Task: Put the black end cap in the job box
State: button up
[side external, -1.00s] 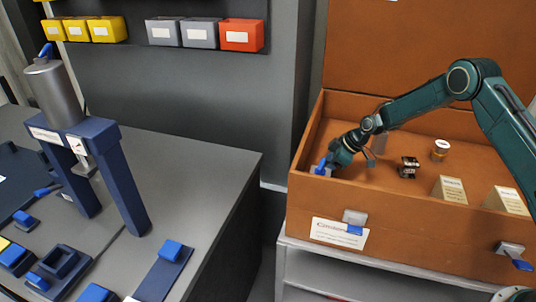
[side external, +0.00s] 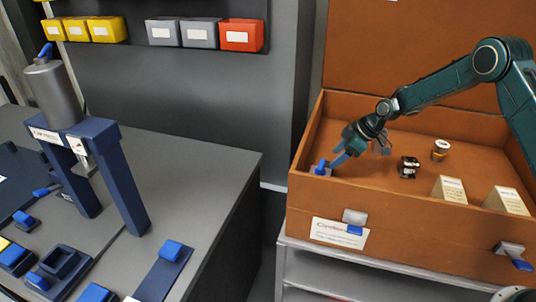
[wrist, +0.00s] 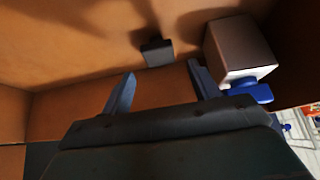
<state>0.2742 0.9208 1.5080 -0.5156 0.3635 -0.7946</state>
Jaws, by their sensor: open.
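The job box (side external: 330,205) is an open brown chest at the right in the side view. My gripper (side external: 362,153) is inside it near the left front corner, fingers apart and pointing down. In the wrist view my gripper (wrist: 161,70) is open with nothing between its fingers. A small dark block (wrist: 156,51), which looks like the black end cap, lies in the box just beyond the fingertips, apart from them. I cannot pick it out in the side view, where the front wall or my gripper may hide it.
A grey block with a blue part (wrist: 235,55) is right of the dark block. In the box stand a black item (side external: 408,167), a round tin (side external: 440,149) and two labelled blocks (side external: 449,190). A workbench (side external: 215,160) with a press (side external: 70,125) is left, across a gap.

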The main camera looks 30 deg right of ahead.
jog(key=v, duration=0.6)
dwell(0.3)
jog(key=shift+r, duration=0.1)
jog(key=s+a+r+m+h, duration=0.1)
jog(key=s+a+r+m, duration=0.15)
jog(key=s+r, duration=0.65)
jog(key=s+a+r+m+h, duration=0.1)
jog(key=s+a+r+h, duration=0.15)
jog(key=s+r, duration=0.6)
jog(key=s+r+m, duration=0.2)
jog(key=s, duration=0.9)
jog(key=s+a+r+m+t+h, duration=0.1)
jog(key=s+r+m, duration=0.1)
jog(key=s, duration=0.9)
jog(key=shift+m, duration=0.75)
jog(key=shift+o, duration=0.2)
jog(key=shift+a, duration=0.15)
